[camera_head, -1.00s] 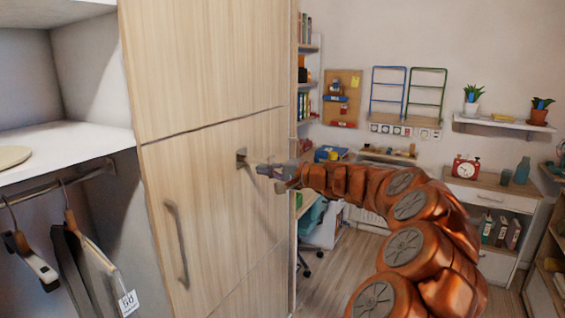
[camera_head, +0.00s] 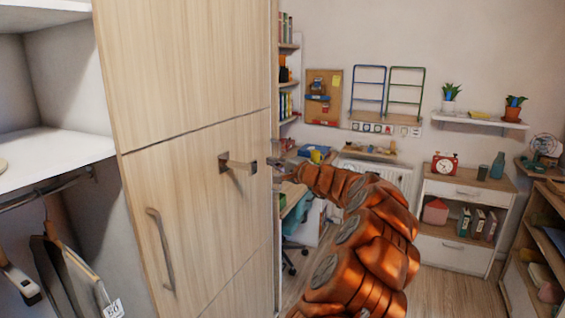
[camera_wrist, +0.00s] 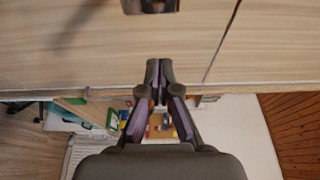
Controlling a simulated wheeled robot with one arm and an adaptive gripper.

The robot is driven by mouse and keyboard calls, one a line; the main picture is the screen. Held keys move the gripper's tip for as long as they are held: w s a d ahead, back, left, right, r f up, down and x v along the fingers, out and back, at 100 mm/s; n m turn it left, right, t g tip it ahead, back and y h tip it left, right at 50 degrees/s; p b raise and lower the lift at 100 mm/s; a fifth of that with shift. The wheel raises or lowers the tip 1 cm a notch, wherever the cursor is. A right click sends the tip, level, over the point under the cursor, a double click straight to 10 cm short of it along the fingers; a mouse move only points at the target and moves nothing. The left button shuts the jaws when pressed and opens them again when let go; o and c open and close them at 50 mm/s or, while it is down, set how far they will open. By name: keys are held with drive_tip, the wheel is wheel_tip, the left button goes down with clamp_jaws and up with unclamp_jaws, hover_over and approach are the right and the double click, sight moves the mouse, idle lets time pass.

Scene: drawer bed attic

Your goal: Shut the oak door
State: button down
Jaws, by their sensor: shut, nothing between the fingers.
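The light oak door (camera_head: 190,90) fills the left-middle of the head view, with the open wardrobe interior showing to its left. It has a long bar handle (camera_head: 161,250) at lower left and a short protruding metal handle (camera_head: 236,164) nearer its right edge. My gripper (camera_head: 275,170) is just right of that short handle, by the door's right edge, apart from the handle. In the wrist view my gripper (camera_wrist: 159,70) has its fingertips together and empty, overlapping the wood face (camera_wrist: 90,45). The short handle (camera_wrist: 150,6) is at the top edge there. Contact with the door cannot be told.
A shelf (camera_head: 50,146) and a clothes rail with hangers (camera_head: 80,265) are in the wardrobe at left. A desk and blue chair (camera_head: 296,222) stand behind the door. A white cabinet (camera_head: 462,215) stands at right; open floor (camera_head: 445,288) shows before it.

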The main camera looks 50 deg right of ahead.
drive_tip(key=a, duration=0.2)
drive_tip(key=a+p, duration=0.1)
drive_tip(key=shift+w+a, duration=0.4)
idle(0.7)
